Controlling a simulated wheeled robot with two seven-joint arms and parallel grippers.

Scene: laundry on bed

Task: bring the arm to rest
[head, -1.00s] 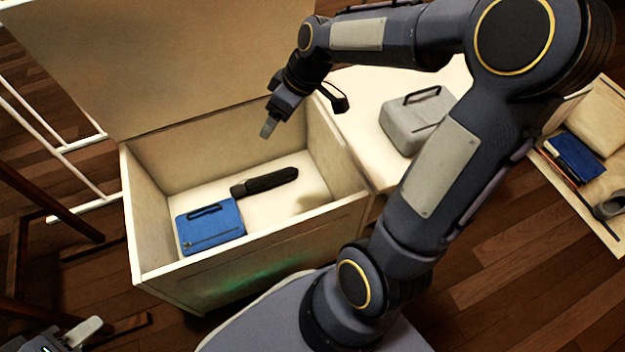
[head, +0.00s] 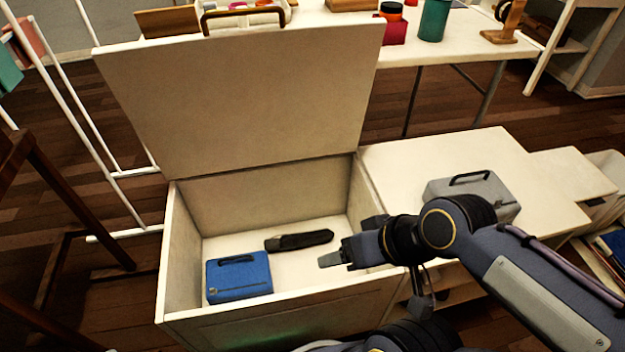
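My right arm comes in from the lower right. Its gripper (head: 345,256) hangs over the right front part of an open white chest, with one pale fingertip plainly visible. The fingers overlap from this angle, so I cannot tell whether they are open; nothing shows held between them. My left gripper is out of the picture.
The chest (head: 183,262) has its lid (head: 240,95) raised. Inside lie a blue case (head: 238,278) and a dark elongated item (head: 299,240). A grey case (head: 474,192) sits on the white surface (head: 400,163) to the right. A table with several items stands behind.

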